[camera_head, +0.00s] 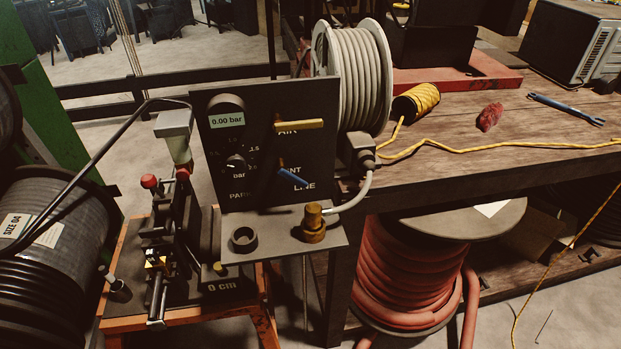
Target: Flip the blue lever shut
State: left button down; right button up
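The blue lever (292,178) is on the lower right of the dark control panel (229,163). It slants down to the right from its pivot, partly over the panel lettering near "LINE". A yellow lever (299,124) lies level above it, near the "AIR" label. The panel's display (226,119) reads 0.00 bar, with a round knob (235,163) below it. Neither of my grippers is in the head view.
A shelf in front of the panel holds a brass fitting (314,222) and a dark ring (243,239). A grey hose reel (357,78) stands behind. The wooden bench (460,172) is at right, with a red hose spool (408,270) below. Black hose coils fill the left.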

aim_at(281, 169)
jog(key=l+u, duration=0.1)
jog(key=l, duration=0.45)
jog(key=k+l+u, duration=0.15)
jog(key=l, duration=0.35)
jog(key=l+u, duration=0.1)
jog(key=l, duration=0.45)
jog(key=k+l+u, duration=0.1)
jog(key=l, duration=0.45)
